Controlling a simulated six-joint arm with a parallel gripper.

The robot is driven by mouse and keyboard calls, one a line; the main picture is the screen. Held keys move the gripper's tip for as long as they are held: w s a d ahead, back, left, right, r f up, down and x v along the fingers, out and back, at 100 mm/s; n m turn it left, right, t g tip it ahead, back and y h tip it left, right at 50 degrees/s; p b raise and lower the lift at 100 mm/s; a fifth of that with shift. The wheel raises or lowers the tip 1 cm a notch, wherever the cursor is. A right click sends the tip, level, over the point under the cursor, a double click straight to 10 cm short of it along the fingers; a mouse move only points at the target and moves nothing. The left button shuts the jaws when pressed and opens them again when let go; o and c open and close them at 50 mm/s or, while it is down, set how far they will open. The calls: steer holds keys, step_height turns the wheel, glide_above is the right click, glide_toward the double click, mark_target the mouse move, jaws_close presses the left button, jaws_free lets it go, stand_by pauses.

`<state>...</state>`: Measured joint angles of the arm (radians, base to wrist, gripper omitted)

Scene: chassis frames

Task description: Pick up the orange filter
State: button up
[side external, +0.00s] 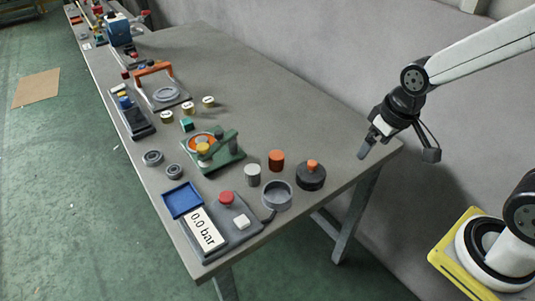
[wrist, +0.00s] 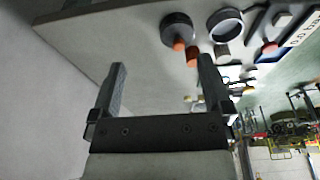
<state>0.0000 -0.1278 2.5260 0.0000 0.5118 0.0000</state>
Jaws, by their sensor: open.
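The orange filter (side external: 276,161) is a short orange cylinder standing upright on the grey table, between a light grey cylinder (side external: 253,175) and a black round base with an orange knob (side external: 311,176). In the wrist view the orange filter (wrist: 192,58) shows near the tip of the right finger, which seems to cover part of it. My gripper (side external: 368,146) is above the table's right end, to the right of the filter and apart from it. In the wrist view my gripper (wrist: 161,64) is open, with nothing between its fingers.
A grey ring cup (side external: 278,196) and a gauge panel reading 0.0 bar (side external: 207,229) are near the front. A green fixture (side external: 222,155) stands left of the filter. The table (side external: 245,85) is clear behind the filter; a wall runs along its back.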

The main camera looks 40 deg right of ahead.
steer(key=w+r+m+y, duration=0.1)
steer(key=w+m+y, duration=1.2)
steer(key=w+m, duration=0.8)
steer(key=n, duration=0.1)
glide_toward(279, 154)
steer(key=shift+w+a+f+g, duration=0.15)
steer(key=shift+w+a+g, duration=0.05)
steer(key=shift+a, duration=0.2)
steer(key=shift+w+a+f+g, duration=0.15)
steer(key=shift+w+a+g, duration=0.1)
steer(key=shift+a, duration=0.2)
steer(key=shift+f, duration=0.5)
steer(key=shift+x, duration=1.3)
steer(key=shift+a, duration=0.1)
steer(key=shift+x, duration=2.5)
steer(key=shift+r, duration=0.1)
